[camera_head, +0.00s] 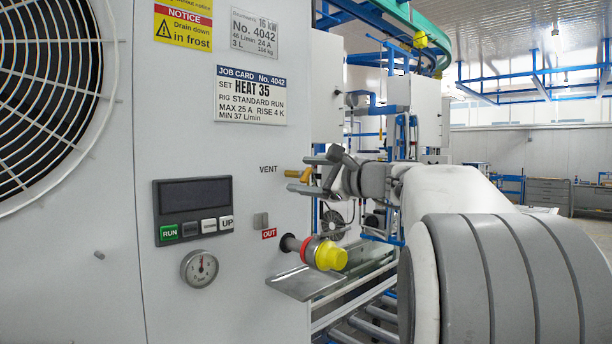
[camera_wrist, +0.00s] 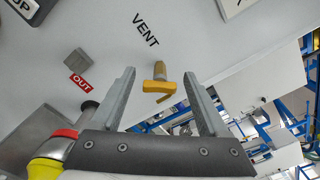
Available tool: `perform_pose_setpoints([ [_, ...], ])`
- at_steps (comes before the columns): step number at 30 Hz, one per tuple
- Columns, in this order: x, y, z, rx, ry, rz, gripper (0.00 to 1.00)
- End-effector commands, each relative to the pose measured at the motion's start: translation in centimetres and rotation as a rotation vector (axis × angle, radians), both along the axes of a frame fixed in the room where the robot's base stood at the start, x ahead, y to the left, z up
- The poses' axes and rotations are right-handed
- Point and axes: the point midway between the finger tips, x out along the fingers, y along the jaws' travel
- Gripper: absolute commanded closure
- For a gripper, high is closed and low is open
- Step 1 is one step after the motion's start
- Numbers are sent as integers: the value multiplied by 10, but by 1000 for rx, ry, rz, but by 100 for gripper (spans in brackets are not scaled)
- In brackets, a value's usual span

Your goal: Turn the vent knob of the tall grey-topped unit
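The vent knob (camera_head: 294,173) is a small yellow handle on a brass stem, on the pale front panel of the unit (camera_head: 230,160), right of the printed word VENT. The unit's top is out of view. In the wrist view, the knob (camera_wrist: 158,87) lies between the two fingers of my gripper (camera_wrist: 159,75), with a visible gap on each side. In the head view, my gripper (camera_head: 308,174) is at the knob, its fingers pointing toward the panel and partly covering the handle. The gripper is open and holds nothing.
Below the knob, the OUT pipe with a red ring and yellow cap (camera_head: 330,256) sticks out above a metal tray (camera_head: 305,284). Blue framework stands behind.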

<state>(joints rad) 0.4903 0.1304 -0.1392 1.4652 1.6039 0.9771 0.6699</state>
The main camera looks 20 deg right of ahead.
Motion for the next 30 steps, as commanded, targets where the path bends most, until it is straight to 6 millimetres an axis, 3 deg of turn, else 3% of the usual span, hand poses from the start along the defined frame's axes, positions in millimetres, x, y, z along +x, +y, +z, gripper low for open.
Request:
perform_pose_setpoints([
  [5,-1,0,0,0,-1,-1,22],
  [10,-18,-7,0,-1,-2,-4,22],
  [24,-122,-45,0,0,-1,-3,22],
  [30,-152,-56,0,1,0,-3,22],
])
